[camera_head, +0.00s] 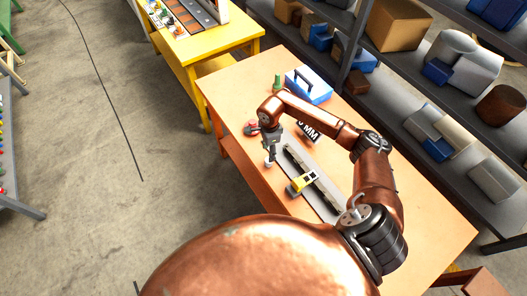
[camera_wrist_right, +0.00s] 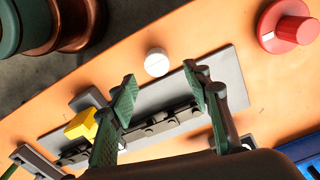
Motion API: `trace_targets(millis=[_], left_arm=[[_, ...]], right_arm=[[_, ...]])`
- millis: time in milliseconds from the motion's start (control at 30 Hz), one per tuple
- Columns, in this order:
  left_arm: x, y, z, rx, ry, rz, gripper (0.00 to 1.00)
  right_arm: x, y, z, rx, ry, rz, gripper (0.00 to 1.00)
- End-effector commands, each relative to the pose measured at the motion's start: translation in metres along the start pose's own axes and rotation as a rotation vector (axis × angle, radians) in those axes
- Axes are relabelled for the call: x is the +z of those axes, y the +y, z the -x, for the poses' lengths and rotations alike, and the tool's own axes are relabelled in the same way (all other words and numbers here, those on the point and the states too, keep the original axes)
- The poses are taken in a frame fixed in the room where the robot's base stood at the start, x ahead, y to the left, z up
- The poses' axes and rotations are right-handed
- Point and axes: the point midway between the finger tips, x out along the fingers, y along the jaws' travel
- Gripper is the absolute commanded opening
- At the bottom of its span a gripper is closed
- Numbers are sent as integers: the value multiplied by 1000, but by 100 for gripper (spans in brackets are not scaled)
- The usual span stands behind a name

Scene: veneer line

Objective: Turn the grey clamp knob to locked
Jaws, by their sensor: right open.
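The grey clamp knob (camera_wrist_right: 156,62) is a small pale round cap with a thin line across its top. It stands beside the grey plate of the clamp fixture (camera_wrist_right: 235,75) in the right wrist view. My right gripper (camera_wrist_right: 160,78) is open, its two green-padded fingers spread apart, with the knob showing just past the gap between the tips. In the head view, the right gripper (camera_head: 270,152) points down over the knob (camera_head: 268,165). I cannot tell whether it touches it. My left gripper is not in view.
A red knob (camera_wrist_right: 290,27) stands on the orange table. A blue toolbox (camera_head: 310,88) and a green object (camera_head: 277,82) are at the table's far end. A loaded shelf (camera_head: 400,85) stands to the right.

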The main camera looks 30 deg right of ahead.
Motion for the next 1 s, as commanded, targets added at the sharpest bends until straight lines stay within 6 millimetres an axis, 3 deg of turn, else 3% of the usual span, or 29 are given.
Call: trace_targets(millis=[433, 733, 867, 1000], left_arm=[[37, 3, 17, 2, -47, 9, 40], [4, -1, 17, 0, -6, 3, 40], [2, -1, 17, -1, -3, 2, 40], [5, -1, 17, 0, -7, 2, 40]], right_arm=[[2, -2, -62, 5, -2, 2, 46], [0, -1, -77, 3, 0, 0, 46], [0, -1, -77, 3, 0, 0, 46], [0, -1, -76, 3, 0, 0, 37]])
